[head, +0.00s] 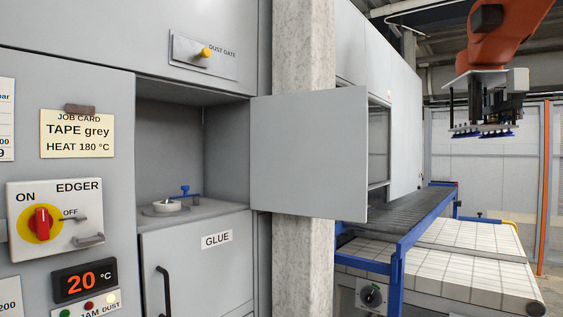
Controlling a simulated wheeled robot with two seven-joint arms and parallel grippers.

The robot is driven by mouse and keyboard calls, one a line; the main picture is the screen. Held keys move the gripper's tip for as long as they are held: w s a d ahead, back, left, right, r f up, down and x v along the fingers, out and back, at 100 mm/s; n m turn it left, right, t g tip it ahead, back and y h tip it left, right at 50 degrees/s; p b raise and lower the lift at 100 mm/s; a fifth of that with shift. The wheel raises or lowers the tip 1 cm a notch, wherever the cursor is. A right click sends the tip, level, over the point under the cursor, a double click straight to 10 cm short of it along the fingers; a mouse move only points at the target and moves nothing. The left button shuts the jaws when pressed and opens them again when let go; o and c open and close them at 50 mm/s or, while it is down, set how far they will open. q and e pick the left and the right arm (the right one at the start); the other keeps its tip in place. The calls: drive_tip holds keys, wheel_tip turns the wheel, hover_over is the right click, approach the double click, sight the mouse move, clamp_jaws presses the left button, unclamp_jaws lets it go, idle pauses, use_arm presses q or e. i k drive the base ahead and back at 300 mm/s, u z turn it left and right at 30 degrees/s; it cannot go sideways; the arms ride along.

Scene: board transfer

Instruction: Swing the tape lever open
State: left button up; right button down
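A small blue lever (185,191) stands in the recess of the grey machine, at its right rear. I take it for the tape lever. It is small in this view, and I cannot tell its exact position. A pale tape roll or disc (160,209) lies flat on the recess floor, in front and to the left of the lever. A flat grey door panel (310,150) stands open at the recess's right side. Neither of my grippers is in view.
The job card (77,133) reads TAPE grey, HEAT 180 °C. The EDGER switch (41,223) has a red knob, and the display (85,280) shows 20 °C. A GLUE door (195,270) is below. A concrete pillar (304,45) and roller conveyor (410,225) stand to the right.

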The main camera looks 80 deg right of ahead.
sight(185, 188)
drive_tip(key=u, duration=2.25)
drive_tip(key=k, duration=2.65)
drive_tip(key=z, duration=1.6)
drive_tip(key=k, duration=1.3)
drive_tip(key=z, duration=0.95)
drive_tip(key=i, duration=0.95)
drive_tip(key=u, duration=0.25)
